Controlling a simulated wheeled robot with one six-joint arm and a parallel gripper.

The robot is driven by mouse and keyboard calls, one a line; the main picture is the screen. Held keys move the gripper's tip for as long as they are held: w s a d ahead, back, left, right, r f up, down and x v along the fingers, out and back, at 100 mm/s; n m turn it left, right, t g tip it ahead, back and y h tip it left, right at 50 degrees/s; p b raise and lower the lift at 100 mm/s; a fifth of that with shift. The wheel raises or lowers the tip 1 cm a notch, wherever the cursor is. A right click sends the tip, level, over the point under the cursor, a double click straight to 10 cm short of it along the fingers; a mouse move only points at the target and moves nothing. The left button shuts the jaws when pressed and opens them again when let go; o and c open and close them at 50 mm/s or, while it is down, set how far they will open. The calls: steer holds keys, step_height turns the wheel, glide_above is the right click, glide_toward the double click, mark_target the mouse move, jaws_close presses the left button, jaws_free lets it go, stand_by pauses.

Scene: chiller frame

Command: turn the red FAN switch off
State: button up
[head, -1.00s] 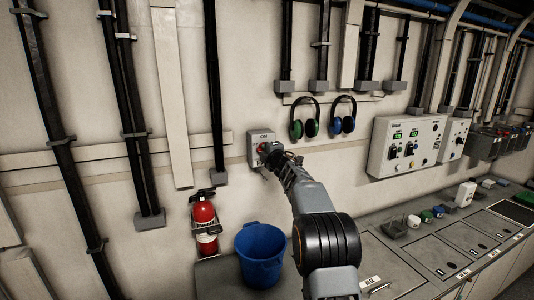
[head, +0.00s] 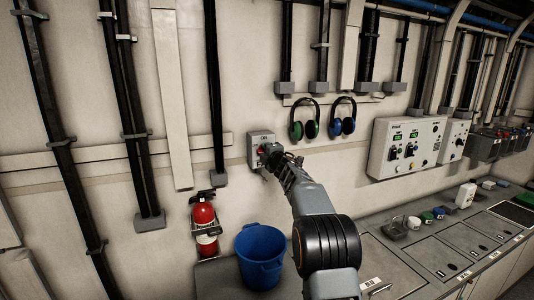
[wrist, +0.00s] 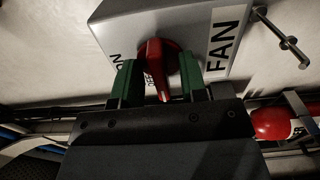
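The grey FAN switch box (head: 254,142) is on the wall, left of the ear muffs. In the wrist view the box (wrist: 108,28) fills the top, with a FAN label at right and ON lettering at left. The red switch handle (wrist: 155,66) points down in that picture, toward lettering that looks like OFF and is partly covered. My gripper (wrist: 160,82) is open, with one green finger on each side of the handle and a gap visible on both sides. In the head view my gripper (head: 272,156) is at the box and hides part of the switch.
A red fire extinguisher (head: 204,214) hangs on the wall below left of the box. A blue bucket (head: 261,256) stands below. Two ear muffs (head: 304,122) hang to the right. A control panel (head: 403,146) is further right, above a grey counter (head: 440,240).

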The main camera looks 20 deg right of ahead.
steer(key=s+b, duration=0.4)
steer(key=s, duration=0.9)
steer(key=shift+s, duration=0.4)
